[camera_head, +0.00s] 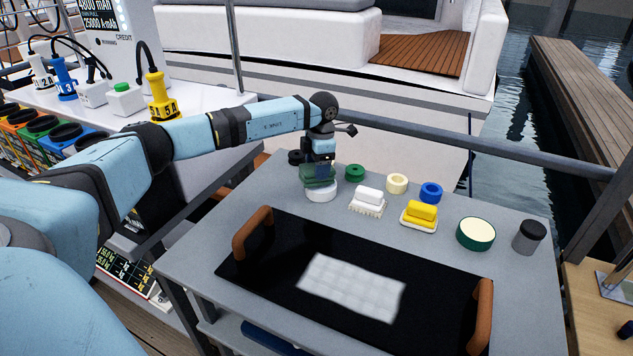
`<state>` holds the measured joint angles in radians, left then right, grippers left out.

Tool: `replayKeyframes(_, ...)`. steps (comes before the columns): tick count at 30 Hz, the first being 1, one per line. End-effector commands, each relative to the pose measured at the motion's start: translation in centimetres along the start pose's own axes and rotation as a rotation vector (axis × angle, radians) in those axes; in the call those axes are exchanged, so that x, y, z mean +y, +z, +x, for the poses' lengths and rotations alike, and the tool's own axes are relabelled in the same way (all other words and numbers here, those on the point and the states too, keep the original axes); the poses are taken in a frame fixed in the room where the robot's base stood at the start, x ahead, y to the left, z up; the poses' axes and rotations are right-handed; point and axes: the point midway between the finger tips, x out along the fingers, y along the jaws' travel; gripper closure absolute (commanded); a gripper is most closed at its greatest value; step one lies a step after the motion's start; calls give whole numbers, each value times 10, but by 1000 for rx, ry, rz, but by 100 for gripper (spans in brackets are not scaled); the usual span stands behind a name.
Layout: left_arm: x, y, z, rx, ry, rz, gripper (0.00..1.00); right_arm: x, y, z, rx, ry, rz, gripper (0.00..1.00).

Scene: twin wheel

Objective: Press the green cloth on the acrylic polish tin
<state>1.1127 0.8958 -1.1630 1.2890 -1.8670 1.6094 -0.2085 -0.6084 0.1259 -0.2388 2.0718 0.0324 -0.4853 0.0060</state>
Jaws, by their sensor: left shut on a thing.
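My left gripper (318,163) points down at the back left of the grey table and is shut on the green cloth (318,183). The dark green cloth sits directly over a white round tin (321,195) and appears to touch its top. The cloth and gripper hide most of that top. A green round tin with a cream top (476,234) stands at the right. No label is readable, so I cannot tell by name which tin holds acrylic polish. My right gripper is out of view.
Green (355,172), cream (397,183) and blue rings (431,192) stand right of the gripper, with white (368,196) and yellow (420,212) brush-like blocks before them. A black-lidded grey jar (529,238) stands far right. A black tray (262,262) holding a white quilted pad (352,288) fills the front.

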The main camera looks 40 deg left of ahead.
Motion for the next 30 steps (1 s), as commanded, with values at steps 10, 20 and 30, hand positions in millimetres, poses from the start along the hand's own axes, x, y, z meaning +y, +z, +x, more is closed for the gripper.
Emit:
replayKeyframes(10, 0, 0, 0, 0, 0, 0, 56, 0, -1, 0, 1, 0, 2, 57)
replayKeyframes(20, 0, 0, 3, 0, 0, 0, 56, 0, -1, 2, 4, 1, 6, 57)
replayKeyframes(30, 0, 1, 8, 0, 0, 0, 56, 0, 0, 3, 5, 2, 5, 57)
